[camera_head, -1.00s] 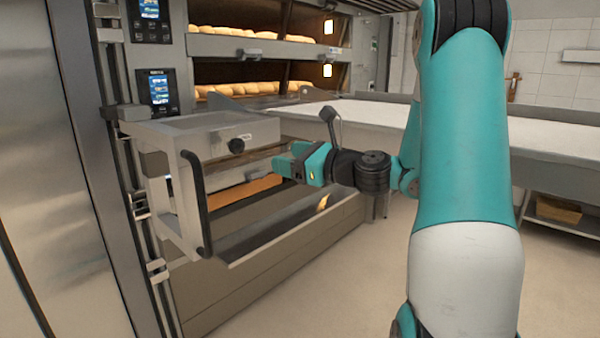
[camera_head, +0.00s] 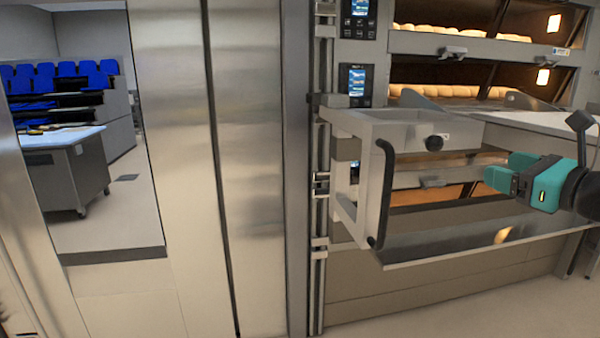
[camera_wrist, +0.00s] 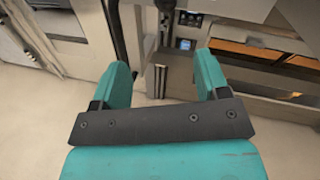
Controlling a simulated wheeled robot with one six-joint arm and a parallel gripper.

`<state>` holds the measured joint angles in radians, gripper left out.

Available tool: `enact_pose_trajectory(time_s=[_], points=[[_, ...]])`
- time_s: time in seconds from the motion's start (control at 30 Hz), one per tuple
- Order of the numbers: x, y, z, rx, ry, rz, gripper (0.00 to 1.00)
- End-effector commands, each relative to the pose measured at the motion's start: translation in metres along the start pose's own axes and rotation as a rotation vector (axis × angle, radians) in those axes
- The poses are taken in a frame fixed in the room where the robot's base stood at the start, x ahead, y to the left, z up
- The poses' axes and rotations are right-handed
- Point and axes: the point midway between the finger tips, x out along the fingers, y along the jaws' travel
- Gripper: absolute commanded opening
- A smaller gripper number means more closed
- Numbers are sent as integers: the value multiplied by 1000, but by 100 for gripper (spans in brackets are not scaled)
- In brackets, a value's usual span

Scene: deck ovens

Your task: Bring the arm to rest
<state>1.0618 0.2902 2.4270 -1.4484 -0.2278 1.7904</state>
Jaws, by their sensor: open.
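My gripper (camera_head: 502,178) is at the right of the head view, in front of the deck ovens. Its teal fingers point left toward the grey frame with a black handle (camera_head: 383,195). In the wrist view my gripper (camera_wrist: 163,80) shows its two teal fingers spread apart with nothing between them. The gripper is open and empty. Most of my arm lies outside the head view to the right.
The deck oven (camera_head: 355,285) has bread loaves (camera_head: 440,90) behind its upper openings. A pale loading surface (camera_head: 540,120) lies behind my gripper. Tall steel panels (camera_head: 260,160) stand left of the oven.

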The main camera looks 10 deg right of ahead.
Motion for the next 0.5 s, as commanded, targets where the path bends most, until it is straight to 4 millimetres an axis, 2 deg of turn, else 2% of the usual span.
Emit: enact_pose_trajectory(time_s=[0.07,0.13,0.17,0.2,0.27,0.3,0.4,0.5], points=[[12,25,2,-92,21,82,68],[24,61,3,-242,46,206,68],[29,81,3,-327,54,274,68],[34,111,3,-457,60,380,68],[36,159,1,-679,50,556,68],[33,189,0,-827,30,671,68],[13,252,-6,-1188,-69,951,68],[-18,301,-11,-1524,-233,1213,68]])
